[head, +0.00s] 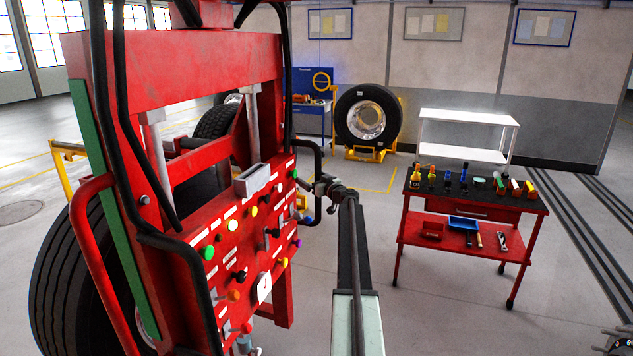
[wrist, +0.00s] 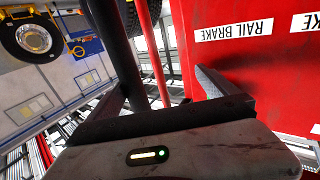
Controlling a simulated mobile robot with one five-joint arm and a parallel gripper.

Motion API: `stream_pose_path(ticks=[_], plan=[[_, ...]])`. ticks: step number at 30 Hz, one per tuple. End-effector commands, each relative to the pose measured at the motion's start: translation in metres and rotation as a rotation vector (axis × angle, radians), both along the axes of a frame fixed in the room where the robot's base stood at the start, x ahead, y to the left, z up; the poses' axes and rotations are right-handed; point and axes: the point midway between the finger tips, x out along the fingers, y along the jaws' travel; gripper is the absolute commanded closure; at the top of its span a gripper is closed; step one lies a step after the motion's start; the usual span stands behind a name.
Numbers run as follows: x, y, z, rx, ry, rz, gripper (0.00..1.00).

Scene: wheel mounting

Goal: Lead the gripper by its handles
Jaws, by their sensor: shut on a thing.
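The wheel gripper is a tall red machine (head: 185,60) with a panel of coloured knobs and labels, on the left of the head view. It has a red tube handle (head: 88,240) on its left side and a black handle (head: 319,158) on its right side. My gripper (head: 321,187) is at the black handle and shut on it. In the wrist view a dark upright bar (wrist: 129,55) stands between my fingers, beside the red panel (wrist: 245,70) labelled RAIL BRAKE. The exact contact is partly hidden.
A large tyre (head: 55,285) shows behind the machine at left. A red tool trolley (head: 470,235) stands at right, with a white shelf (head: 465,118) behind it. A wheel on a yellow stand (head: 367,117) is at the back. The floor between is clear.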

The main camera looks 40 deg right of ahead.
Motion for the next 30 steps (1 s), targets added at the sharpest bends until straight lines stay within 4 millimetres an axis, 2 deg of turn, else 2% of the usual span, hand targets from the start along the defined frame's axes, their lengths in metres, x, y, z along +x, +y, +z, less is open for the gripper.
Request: stream_pose_path(ticks=[1, 4, 14, 30], plan=[[0.0082, 0.014, 0.0019, 0.0, -0.003, 0.029, 0.32], [0.0089, 0.0139, 0.0022, 0.0, -0.004, 0.03, 0.34], [0.0097, 0.0132, 0.0023, 0.0, -0.004, 0.03, 0.51], [0.0096, 0.012, 0.0017, 0.0, -0.003, 0.029, 0.51]])
